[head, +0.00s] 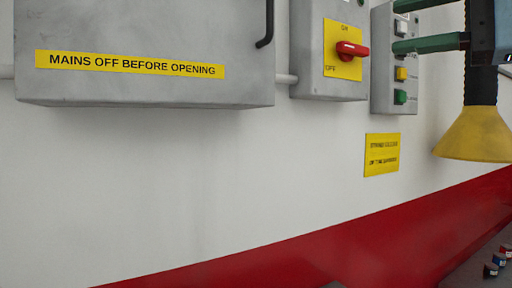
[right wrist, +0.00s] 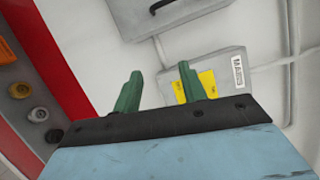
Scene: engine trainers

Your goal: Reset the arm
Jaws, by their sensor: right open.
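My right gripper (head: 397,38) comes in from the right edge in the head view. Its two green fingers are apart with nothing between them. They overlap the upper part of a grey button box (head: 381,75), which has white, yellow and green buttons; whether they touch it I cannot tell. In the right wrist view, the same open gripper (right wrist: 160,76) points towards a pale wall, with a grey box (right wrist: 222,66) bearing a yellow label behind the fingers. My left gripper is in neither view.
Small knobs (head: 491,270) show at the lower right. The wall below the cabinet is clear.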

